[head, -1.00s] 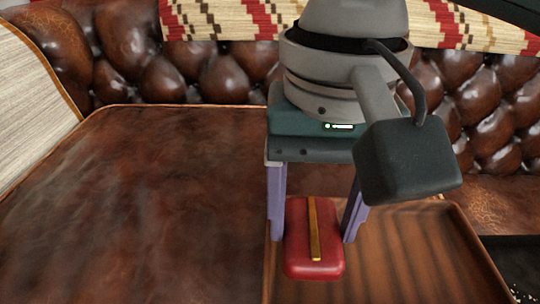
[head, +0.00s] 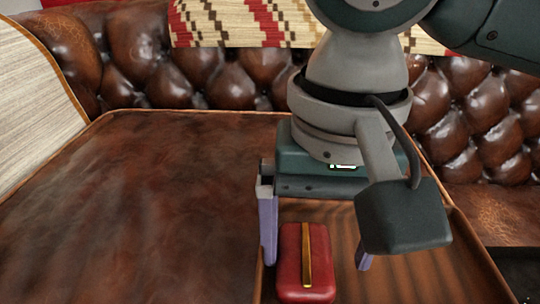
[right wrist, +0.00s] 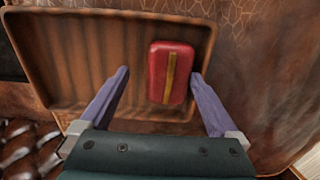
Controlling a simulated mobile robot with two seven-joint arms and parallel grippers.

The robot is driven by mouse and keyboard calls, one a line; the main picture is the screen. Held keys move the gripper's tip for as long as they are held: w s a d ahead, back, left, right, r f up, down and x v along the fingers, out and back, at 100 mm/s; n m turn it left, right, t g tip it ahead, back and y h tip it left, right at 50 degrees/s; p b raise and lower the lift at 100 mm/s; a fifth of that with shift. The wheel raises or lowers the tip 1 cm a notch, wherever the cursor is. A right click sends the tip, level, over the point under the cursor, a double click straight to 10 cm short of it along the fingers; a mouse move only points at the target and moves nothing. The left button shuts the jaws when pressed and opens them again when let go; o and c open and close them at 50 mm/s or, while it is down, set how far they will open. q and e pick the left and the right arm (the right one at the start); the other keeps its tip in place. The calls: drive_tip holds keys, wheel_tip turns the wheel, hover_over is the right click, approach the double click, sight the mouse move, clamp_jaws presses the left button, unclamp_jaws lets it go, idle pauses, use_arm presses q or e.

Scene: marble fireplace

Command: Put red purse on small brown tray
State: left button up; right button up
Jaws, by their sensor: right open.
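The red purse (head: 306,265) has a gold stripe down its middle. It lies in the brown tray (head: 405,280), near the tray's left wall in the head view. My right gripper (head: 316,258) is open, with one finger on each side of the purse and visible gaps between. In the right wrist view, the purse (right wrist: 171,73) lies inside the tray (right wrist: 88,50), closer to the right finger of my gripper (right wrist: 160,74). The tray's near edge is cut off in the head view. My left gripper is not in view.
The tray rests on a brown leather ottoman (head: 130,200), whose left part is clear. A tufted brown leather sofa back (head: 235,75) with a patterned blanket (head: 250,22) stands behind it. A pale woven surface (head: 30,100) is at far left.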

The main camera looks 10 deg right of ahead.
sight(316, 248)
wheel_tip(316, 248, up, 12)
drive_tip(key=p, duration=0.8)
drive_tip(key=s+a+f+n+t+y, duration=0.2)
drive_tip(key=s+a+f+n+y, duration=0.2)
drive_tip(key=a+f, duration=0.1)
drive_tip(key=shift+n+t+h, duration=0.3)
drive_tip(key=shift+t+h, duration=0.4)
drive_tip(key=shift+t, duration=0.1)
drive_tip(key=s+d+f, duration=0.1)
drive_tip(key=d, duration=0.1)
drive_tip(key=s+d+f, duration=0.1)
drive_tip(key=d, duration=0.2)
drive_tip(key=s+d+f, duration=0.1)
drive_tip(key=d, duration=0.1)
drive_tip(key=shift+s+d+b, duration=0.25)
drive_tip(key=shift+s+b, duration=0.05)
drive_tip(key=shift+s, duration=0.1)
drive_tip(key=s+d, duration=0.1)
drive_tip(key=d, duration=0.1)
drive_tip(key=s+d+f+h, duration=0.1)
drive_tip(key=d, duration=0.1)
drive_tip(key=s+d+h, duration=0.1)
drive_tip(key=d, duration=0.1)
drive_tip(key=shift+s+d+f, duration=0.15)
drive_tip(key=shift+s+d, duration=0.1)
drive_tip(key=shift+s, duration=0.1)
drive_tip(key=shift+s+d+n, duration=0.15)
drive_tip(key=shift+d+n, duration=0.1)
drive_tip(key=shift+n, duration=0.05)
